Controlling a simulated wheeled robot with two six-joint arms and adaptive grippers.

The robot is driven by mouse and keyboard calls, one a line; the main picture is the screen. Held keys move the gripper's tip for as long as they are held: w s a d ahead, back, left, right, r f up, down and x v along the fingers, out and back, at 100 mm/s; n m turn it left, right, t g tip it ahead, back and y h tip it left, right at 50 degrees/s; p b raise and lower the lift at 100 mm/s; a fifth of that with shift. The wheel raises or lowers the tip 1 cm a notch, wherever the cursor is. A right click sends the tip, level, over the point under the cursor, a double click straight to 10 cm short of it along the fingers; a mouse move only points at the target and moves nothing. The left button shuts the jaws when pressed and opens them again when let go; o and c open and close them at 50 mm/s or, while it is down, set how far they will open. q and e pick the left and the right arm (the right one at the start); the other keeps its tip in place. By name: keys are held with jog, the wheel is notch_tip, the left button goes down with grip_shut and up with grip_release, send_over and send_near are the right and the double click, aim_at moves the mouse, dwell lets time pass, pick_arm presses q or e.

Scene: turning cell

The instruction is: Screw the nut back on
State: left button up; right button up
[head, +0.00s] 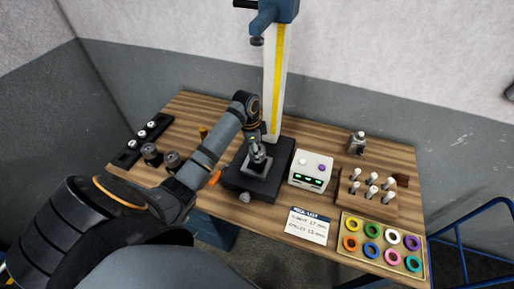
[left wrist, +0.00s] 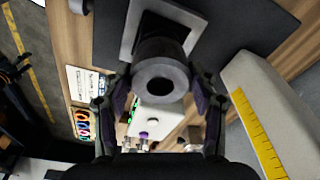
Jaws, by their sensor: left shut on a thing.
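My left gripper (head: 258,158) reaches in from the left to the black base (head: 233,181) in the middle of the bench. In the left wrist view, its two fingers (left wrist: 160,106) stand on either side of a dark grey round piece with a hole, which looks like the nut (left wrist: 160,70), and are shut on it. The nut is in front of a pale square plate (left wrist: 130,32) on the black base. In the head view the fingers mostly hide the nut. I cannot tell whether its thread is engaged. My right gripper is in neither view.
A tall column (head: 275,85) with a yellow scale stands behind the base. To the right are a white box (head: 311,170) with green lights, a card (head: 308,226), a peg rack (head: 372,206) and a ring tray (head: 344,256). Dark cylinders (head: 152,157) stand at left.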

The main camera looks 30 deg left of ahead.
pick_arm(q)
jog(key=shift+f, duration=0.15)
jog(key=shift+p, duration=0.3)
dwell(0.4)
dwell(0.3)
jog(key=shift+f, duration=0.55)
dwell(0.4)
jog(key=o, duration=1.3)
jog(key=shift+o, duration=0.2)
jog(key=shift+r, duration=0.2)
jog(key=r, duration=0.4)
jog(key=a+r, duration=0.1)
jog(key=r, duration=0.2)
jog(key=shift+s, duration=0.35)
